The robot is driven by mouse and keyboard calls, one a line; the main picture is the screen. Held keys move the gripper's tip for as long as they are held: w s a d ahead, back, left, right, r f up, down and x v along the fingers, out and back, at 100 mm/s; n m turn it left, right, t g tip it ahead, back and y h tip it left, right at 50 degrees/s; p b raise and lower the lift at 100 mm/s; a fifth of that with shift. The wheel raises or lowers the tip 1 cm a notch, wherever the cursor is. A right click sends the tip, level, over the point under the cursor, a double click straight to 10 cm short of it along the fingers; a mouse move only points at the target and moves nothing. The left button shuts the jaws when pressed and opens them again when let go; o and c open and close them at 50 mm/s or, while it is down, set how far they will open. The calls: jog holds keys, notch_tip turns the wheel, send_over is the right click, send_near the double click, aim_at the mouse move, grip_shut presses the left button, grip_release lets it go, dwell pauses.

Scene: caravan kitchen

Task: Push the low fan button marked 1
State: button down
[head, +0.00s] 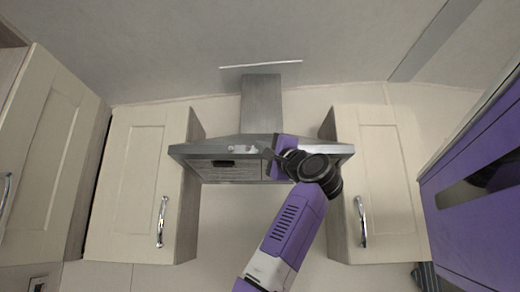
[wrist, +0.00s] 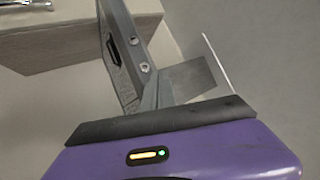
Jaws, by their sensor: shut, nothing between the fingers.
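The grey metal range hood (head: 210,149) hangs between two wall cabinets in the head view. Small pale controls (head: 238,149) sit at the middle of its front edge. No number on them is readable, so I cannot tell which is marked 1. In the wrist view the hood (wrist: 122,85) is tilted, with two round controls, one upper (wrist: 134,42) and one lower (wrist: 145,68). My gripper (head: 263,148) is shut and empty, its tip just right of the controls in the head view. The tip also shows in the wrist view (wrist: 153,84), below the lower control; contact cannot be told.
The chimney (head: 261,101) rises behind the hood. A left cabinet (head: 140,185) and a right cabinet (head: 377,180), both with metal handles, flank it. A purple cabinet or appliance (head: 480,220) stands at the far right. Open air lies below the hood.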

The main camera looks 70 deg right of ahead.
jog(key=shift+d, duration=0.1)
dwell(0.3)
jog(key=shift+w+d+p, duration=0.15)
jog(key=shift+d+p, duration=0.2)
jog(key=shift+a, duration=0.45)
jog(key=shift+s+a, duration=0.1)
jog(key=shift+s, duration=0.1)
jog(key=a, duration=0.1)
jog(key=s+a+b, duration=0.1)
jog(key=a, duration=0.1)
jog(key=s+a+b, duration=0.1)
jog(key=a, duration=0.1)
jog(key=shift+s+a, duration=0.1)
jog(key=shift+a, duration=0.1)
dwell(0.3)
dwell(0.5)
